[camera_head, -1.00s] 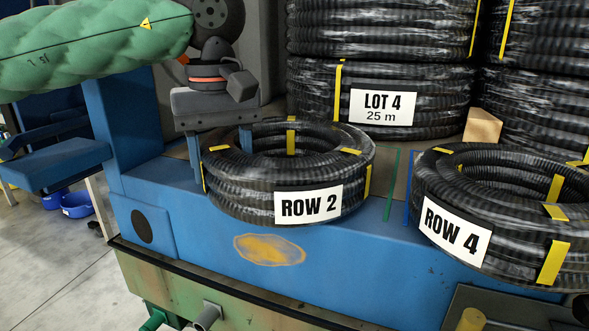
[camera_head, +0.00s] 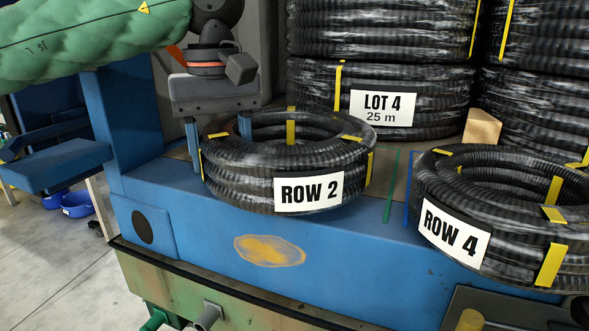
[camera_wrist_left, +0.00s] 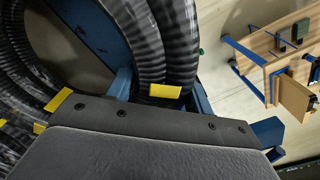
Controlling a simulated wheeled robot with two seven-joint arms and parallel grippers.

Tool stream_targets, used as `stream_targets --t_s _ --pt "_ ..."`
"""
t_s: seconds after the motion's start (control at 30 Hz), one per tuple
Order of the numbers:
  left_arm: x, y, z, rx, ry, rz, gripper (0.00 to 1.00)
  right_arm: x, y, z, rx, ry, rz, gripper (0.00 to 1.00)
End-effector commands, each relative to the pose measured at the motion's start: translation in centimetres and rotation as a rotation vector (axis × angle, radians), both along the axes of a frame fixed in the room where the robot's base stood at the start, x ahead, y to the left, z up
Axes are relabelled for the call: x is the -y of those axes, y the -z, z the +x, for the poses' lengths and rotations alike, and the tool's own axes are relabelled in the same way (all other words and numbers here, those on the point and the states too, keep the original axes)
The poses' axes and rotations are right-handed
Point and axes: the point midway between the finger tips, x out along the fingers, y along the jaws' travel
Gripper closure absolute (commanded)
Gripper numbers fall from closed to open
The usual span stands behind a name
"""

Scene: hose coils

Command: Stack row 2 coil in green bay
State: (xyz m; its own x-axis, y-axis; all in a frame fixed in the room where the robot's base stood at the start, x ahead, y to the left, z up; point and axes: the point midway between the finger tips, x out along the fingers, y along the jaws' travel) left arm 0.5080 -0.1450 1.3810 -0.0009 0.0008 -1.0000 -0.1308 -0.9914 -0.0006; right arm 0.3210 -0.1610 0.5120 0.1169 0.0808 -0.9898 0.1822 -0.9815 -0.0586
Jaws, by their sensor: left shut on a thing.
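The ROW 2 coil (camera_head: 235,180) is a black ribbed hose ring with yellow bands and a white label, at the middle of the head view. My left gripper (camera_head: 218,140) is shut on its left wall, one blue finger outside and one in the ring's hole. The left wrist view shows the coil wall (camera_wrist_left: 165,45) between the fingers (camera_wrist_left: 160,95). The coil appears slightly raised over the blue deck (camera_head: 340,245). A green stripe (camera_head: 391,186) marks the deck just right of it. The green bay's full outline cannot be made out. My right gripper is not in view.
The ROW 4 coil (camera_head: 505,235) lies on the right, beyond a blue stripe (camera_head: 408,188). LOT 4 coils (camera_head: 430,80) are stacked close behind, with a wooden block (camera_head: 482,128) beside them. A blue upright (camera_head: 125,120) stands at left.

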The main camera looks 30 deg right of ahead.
Motion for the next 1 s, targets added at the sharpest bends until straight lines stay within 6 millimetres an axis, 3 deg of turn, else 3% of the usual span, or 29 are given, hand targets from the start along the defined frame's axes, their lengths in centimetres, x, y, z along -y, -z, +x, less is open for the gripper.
stream_targets --t_s 1.0 --pt "0.0 -3.6 0.0 0.001 -0.001 -0.004 1.00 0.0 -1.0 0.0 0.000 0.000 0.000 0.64"
